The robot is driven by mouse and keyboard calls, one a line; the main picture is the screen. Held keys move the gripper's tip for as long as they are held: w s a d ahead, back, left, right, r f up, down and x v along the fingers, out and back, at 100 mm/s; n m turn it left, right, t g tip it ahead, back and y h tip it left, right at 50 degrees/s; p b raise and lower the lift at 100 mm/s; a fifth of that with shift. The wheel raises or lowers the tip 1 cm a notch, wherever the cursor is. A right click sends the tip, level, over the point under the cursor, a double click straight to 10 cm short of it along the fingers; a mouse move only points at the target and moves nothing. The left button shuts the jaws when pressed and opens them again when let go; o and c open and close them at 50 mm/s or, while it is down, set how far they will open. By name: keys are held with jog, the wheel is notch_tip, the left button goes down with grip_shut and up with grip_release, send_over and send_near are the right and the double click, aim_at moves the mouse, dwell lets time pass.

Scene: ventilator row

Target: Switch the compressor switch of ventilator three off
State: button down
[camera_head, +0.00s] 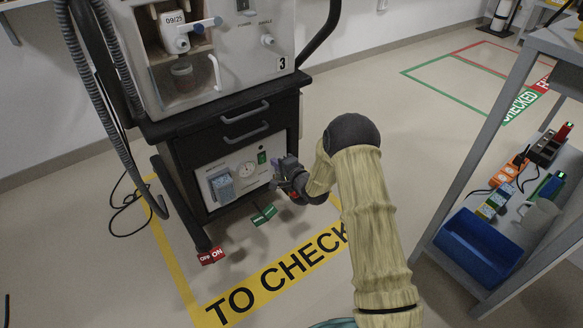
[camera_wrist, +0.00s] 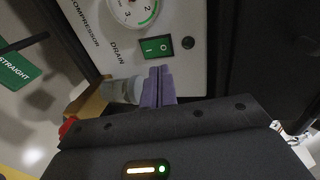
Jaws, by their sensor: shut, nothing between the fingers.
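Ventilator three (camera_head: 225,50) is a grey unit labelled 3 on a dark cart. Its low compressor panel (camera_head: 206,173) has a pressure gauge (camera_head: 247,170) and a green compressor switch (camera_head: 262,157). In the wrist view, the green rocker switch (camera_wrist: 157,46) shows white I and O marks below the gauge (camera_wrist: 133,10); which side is pressed is unclear. My gripper (camera_head: 281,178) is in front of the panel's right side. Its purple fingers (camera_wrist: 158,86) are shut and empty, below the switch in the wrist view, apart from it in the picture.
A clear drain bowl (camera_wrist: 124,89) is just left of my fingers. A grey bench (camera_head: 494,105) with a blue bin (camera_head: 478,246) is at right. Open floor lies between.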

jog(key=a+r+p+v, duration=0.1)
jog(key=p+v, duration=0.4)
jog(key=v, duration=0.5)
jog(key=shift+r, duration=0.55)
jog(key=shift+s, duration=0.1)
